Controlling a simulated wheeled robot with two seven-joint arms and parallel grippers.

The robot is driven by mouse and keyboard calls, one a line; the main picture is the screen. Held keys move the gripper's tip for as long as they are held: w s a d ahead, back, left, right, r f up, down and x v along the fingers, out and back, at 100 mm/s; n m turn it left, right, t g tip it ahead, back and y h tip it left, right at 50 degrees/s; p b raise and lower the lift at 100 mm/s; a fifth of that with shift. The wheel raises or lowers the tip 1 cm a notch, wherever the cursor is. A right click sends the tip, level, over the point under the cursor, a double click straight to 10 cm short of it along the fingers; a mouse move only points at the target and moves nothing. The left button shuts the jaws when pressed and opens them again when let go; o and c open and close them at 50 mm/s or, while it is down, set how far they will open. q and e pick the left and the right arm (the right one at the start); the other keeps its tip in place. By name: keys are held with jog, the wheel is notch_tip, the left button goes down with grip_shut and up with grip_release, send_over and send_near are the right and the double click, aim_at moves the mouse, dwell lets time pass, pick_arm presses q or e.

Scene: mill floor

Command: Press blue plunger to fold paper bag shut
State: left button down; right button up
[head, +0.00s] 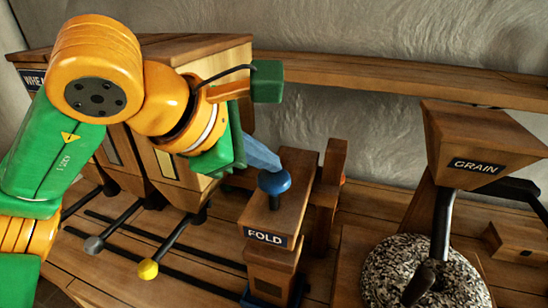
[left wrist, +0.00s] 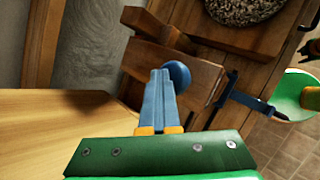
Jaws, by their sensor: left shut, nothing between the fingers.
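The blue plunger (head: 273,182) has a round knob on a dark stem, standing upright on top of a wooden post with a FOLD sign (head: 266,237). Its knob also shows in the left wrist view (left wrist: 178,75), just beyond and right of the fingertips. My left gripper (head: 279,167) is shut and empty, its blue fingers pointing down toward the knob. The fingertips are at or just above the knob; I cannot tell whether they touch. The fingers also show in the left wrist view (left wrist: 160,74). I cannot make out a paper bag. My right gripper is not in view.
A wooden GRAIN hopper (head: 478,145) stands at the right, above a speckled round millstone (head: 385,265). Levers with a grey knob (head: 93,245) and a yellow knob (head: 148,268) stick out at the left, below wooden bins. A wooden upright (head: 330,190) stands close behind the post.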

pick_arm(q)
jog(key=shift+f+b, duration=0.45)
jog(key=shift+f, duration=0.15)
jog(key=shift+r, duration=0.15)
dwell(0.4)
jog(key=shift+w+r+p, duration=0.1)
jog(key=shift+r+p, duration=2.1)
jog(key=shift+r, duration=0.2)
jog(key=shift+r, duration=0.1)
notch_tip(320, 180, up, 5)
jog(key=p, duration=0.4)
